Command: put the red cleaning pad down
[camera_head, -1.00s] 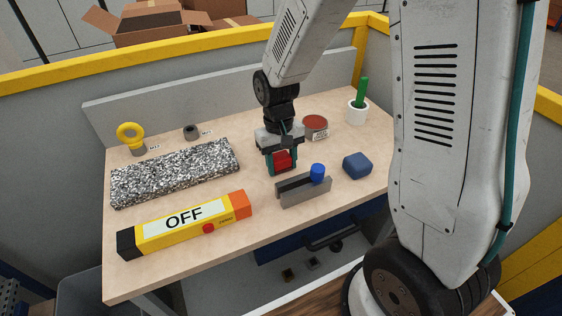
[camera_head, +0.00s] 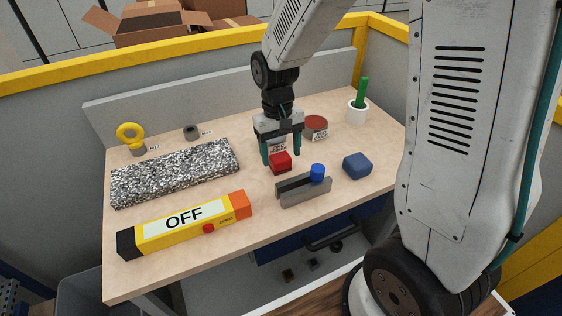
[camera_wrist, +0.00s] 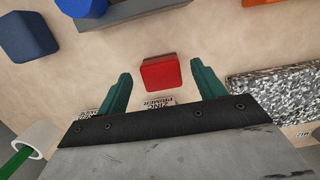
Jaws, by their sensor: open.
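The red cleaning pad (camera_head: 280,163) lies on the light wooden bench top, behind the grey slotted holder. In the wrist view the red pad (camera_wrist: 161,73) sits just beyond and between the two green fingertips, with bare bench around it. My gripper (camera_head: 281,158) is open and empty above and behind the pad, its fingers spread wide to either side. The wrist view shows the open gripper (camera_wrist: 160,82) with clear gaps between each finger and the pad.
A grey slotted holder with a blue knob (camera_head: 317,172) stands in front of the pad. A blue block (camera_head: 357,164) is to the right, a speckled slab (camera_head: 175,172) to the left. A red-topped tin (camera_head: 316,122) and white cup (camera_head: 357,114) stand behind right. A yellow OFF device (camera_head: 187,225) lies front left.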

